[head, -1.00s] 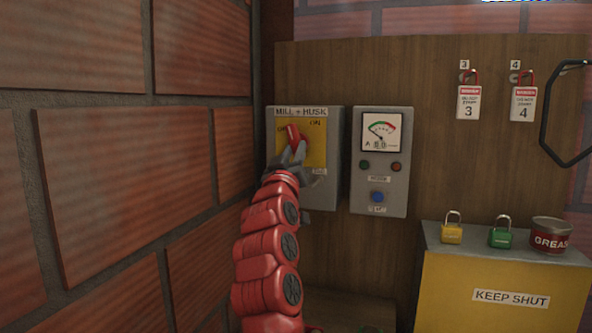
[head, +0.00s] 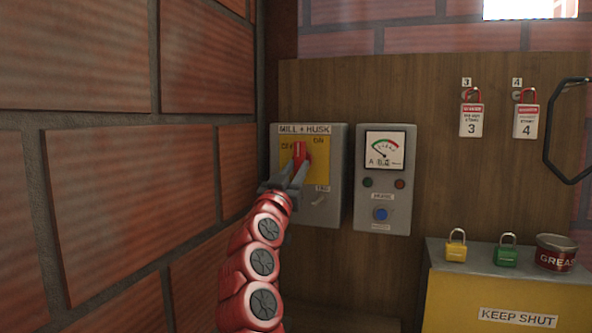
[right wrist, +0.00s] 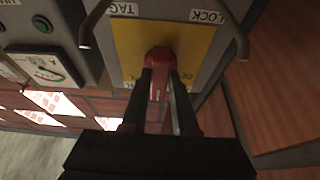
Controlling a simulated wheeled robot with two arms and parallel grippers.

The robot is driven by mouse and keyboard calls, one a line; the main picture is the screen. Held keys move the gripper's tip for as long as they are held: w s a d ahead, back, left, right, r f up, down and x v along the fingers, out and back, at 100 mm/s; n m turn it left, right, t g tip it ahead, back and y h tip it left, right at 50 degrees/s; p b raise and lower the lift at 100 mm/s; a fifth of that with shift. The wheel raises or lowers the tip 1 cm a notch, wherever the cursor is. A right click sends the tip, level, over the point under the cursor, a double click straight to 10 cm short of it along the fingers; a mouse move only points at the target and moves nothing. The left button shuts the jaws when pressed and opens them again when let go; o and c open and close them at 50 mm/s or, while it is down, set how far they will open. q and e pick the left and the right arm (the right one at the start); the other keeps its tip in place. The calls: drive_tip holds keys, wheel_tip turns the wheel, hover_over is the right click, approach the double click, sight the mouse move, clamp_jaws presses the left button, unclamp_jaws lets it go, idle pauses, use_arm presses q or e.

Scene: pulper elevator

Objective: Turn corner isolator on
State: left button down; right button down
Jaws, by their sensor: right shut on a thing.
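The isolator is a grey box (head: 334,170) labelled MILL + HUSK, with a yellow plate (head: 285,148) on its front. Its red handle (head: 299,151) stands close to upright between the OFF marking at left and the ON marking at upper right. My right gripper (head: 299,168) reaches up from below and is shut on the handle. In the right wrist view, the red handle (right wrist: 158,60) sits between the two dark fingers of the gripper (right wrist: 160,82), over the yellow plate (right wrist: 127,40). The fingers hide part of the plate. My left gripper is out of view.
A grey meter box (head: 383,215) with a dial, lamps and a blue button is just right. A brick wall (head: 150,190) is close on the left. Tags 3 (head: 472,120) and 4 (head: 526,121) hang on the board. Padlocks and a grease tin (head: 556,252) stand on a yellow cabinet (head: 450,300).

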drive_tip(key=c, duration=0.7)
unclamp_jaws()
drive_tip(key=b+v, duration=0.1)
drive_tip(key=v, duration=1.6)
drive_tip(key=shift+s+a+f+b, duration=0.1)
drive_tip(key=shift+s+b, duration=0.1)
drive_tip(key=shift+b, duration=0.1)
